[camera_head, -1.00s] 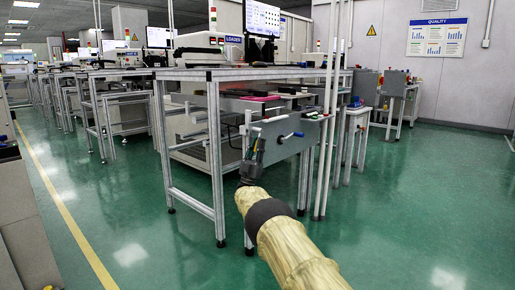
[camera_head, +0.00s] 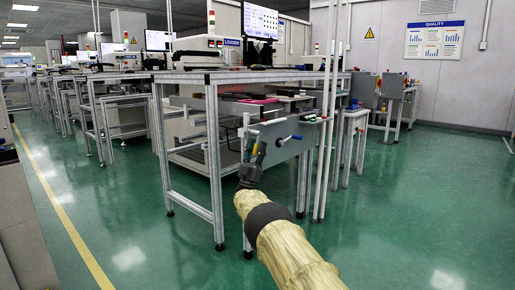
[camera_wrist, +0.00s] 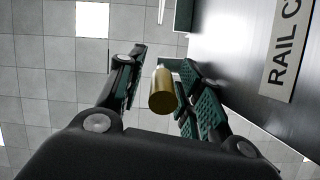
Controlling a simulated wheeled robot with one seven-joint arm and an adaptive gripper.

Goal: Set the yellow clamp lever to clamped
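The yellow clamp lever shows in the wrist view as a gold cylindrical handle (camera_wrist: 162,92) pointing towards the camera, beside a grey panel (camera_wrist: 232,45). My gripper (camera_wrist: 161,62) is open, with one dark, green-padded finger on each side of the handle. The handle sits nearer the right finger; I cannot tell whether they touch. In the head view my gripper (camera_head: 253,152) is at the left part of the grey panel (camera_head: 283,128) on the bench end.
A blue-handled lever (camera_head: 294,137) sticks out of the panel to the right of my gripper. Light vertical posts (camera_head: 327,120) stand right of the panel. An aluminium bench frame (camera_head: 215,160) is close on the left. The green floor (camera_head: 400,210) is clear at the right.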

